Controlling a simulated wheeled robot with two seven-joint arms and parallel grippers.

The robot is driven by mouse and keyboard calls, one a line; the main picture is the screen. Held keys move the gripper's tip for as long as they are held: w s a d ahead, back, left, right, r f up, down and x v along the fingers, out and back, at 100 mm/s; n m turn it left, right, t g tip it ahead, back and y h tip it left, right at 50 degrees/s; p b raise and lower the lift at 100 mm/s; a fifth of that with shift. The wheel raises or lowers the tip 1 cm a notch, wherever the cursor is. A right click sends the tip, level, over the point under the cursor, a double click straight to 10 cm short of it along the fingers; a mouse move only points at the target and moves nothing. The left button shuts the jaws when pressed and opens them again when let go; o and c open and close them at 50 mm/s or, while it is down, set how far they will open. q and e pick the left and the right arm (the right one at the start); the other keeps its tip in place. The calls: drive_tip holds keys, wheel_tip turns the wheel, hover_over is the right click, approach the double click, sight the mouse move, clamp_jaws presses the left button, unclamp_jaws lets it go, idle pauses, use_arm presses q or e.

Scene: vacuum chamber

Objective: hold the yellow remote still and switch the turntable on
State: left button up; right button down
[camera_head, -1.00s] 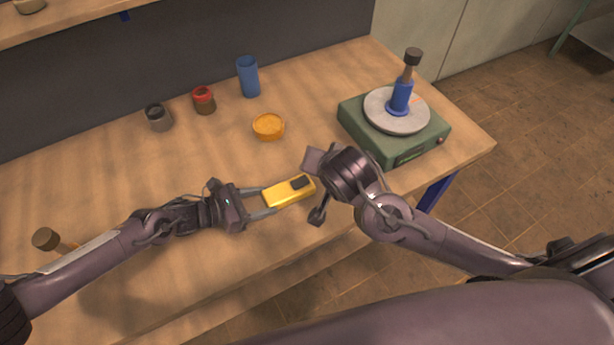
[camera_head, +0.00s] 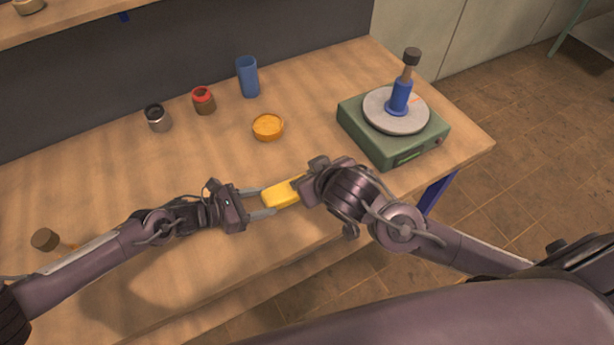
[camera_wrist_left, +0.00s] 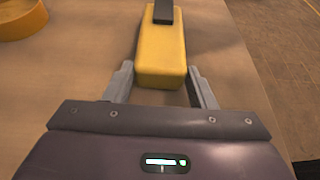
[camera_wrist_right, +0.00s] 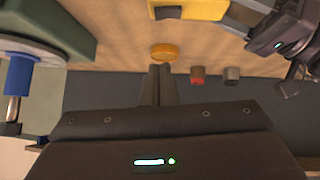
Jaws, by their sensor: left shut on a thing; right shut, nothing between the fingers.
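The yellow remote (camera_head: 280,195) is held over the front of the table. Its yellow body and dark pad (camera_wrist_left: 163,12) show in the left wrist view. My left gripper (camera_head: 267,201) is shut on its left end, one finger on each side. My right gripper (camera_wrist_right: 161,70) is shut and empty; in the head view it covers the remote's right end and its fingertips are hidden. I cannot tell whether it touches the remote. The turntable (camera_head: 385,150) is a green box with a grey disc at the table's right; a blue item with a dark-topped handle stands on it.
An orange dish (camera_head: 268,127), a blue cup (camera_head: 248,77), a red-rimmed jar (camera_head: 203,101) and a grey jar (camera_head: 157,118) stand toward the back. A dark-headed tool (camera_head: 45,239) lies at the left, near my left arm. The table's middle is clear.

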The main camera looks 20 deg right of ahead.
drive_tip(key=x, duration=0.7)
drive_tip(key=shift+w+f, duration=0.2)
drive_tip(key=f, duration=0.3)
drive_tip(key=shift+w+d+f, duration=0.15)
drive_tip(key=shift+w+f, duration=0.1)
drive_tip(key=shift+w, duration=0.05)
drive_tip(key=shift+d+f, duration=0.1)
drive_tip(key=shift+f, duration=0.4)
